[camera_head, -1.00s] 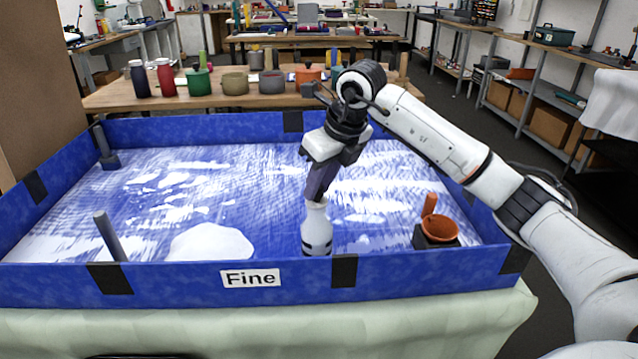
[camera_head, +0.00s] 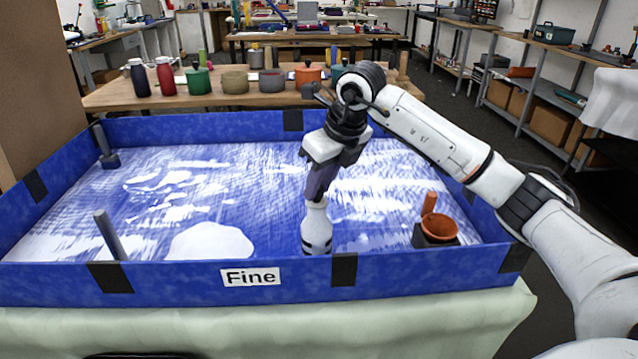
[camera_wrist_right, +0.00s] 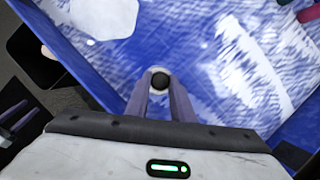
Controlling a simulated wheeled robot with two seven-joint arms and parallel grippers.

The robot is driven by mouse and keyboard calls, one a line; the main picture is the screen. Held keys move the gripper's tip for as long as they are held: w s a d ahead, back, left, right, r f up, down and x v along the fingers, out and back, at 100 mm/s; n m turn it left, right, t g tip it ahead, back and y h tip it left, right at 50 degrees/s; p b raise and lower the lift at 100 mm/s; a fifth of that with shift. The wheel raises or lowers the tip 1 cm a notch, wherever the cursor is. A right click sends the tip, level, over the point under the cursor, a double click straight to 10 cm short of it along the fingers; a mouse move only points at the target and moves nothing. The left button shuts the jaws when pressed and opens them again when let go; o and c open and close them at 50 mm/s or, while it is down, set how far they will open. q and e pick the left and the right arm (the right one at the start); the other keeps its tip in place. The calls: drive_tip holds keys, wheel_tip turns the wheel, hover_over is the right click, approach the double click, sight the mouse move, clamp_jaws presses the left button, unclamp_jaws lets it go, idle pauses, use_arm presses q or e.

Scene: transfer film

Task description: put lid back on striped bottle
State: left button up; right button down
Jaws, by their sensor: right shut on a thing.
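The white bottle (camera_head: 316,232) with dark bands stands upright in the blue-walled tray near its front wall. My right gripper (camera_head: 314,200) points down at the bottle's top, with its purple fingers close together. In the right wrist view the fingertips (camera_wrist_right: 160,92) close on a small dark round lid (camera_wrist_right: 160,80), with a white ring of the bottle around it. Dark prongs at the left edge of the wrist view look like my left gripper (camera_wrist_right: 15,122), partly cut off.
An orange bowl (camera_head: 439,228) on a black block stands at the tray's right. Grey posts (camera_head: 109,236) stand at the left. The tray's front wall (camera_head: 200,284), labelled "Fine", is close to the bottle. Jars and pots stand on a table (camera_head: 215,98) behind.

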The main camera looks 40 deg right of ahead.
drive_tip(key=c, duration=1)
unclamp_jaws()
drive_tip(key=shift+r+p, duration=2.9)
drive_tip(key=shift+r, duration=0.65)
clamp_jaws()
drive_tip(key=shift+f, duration=0.2)
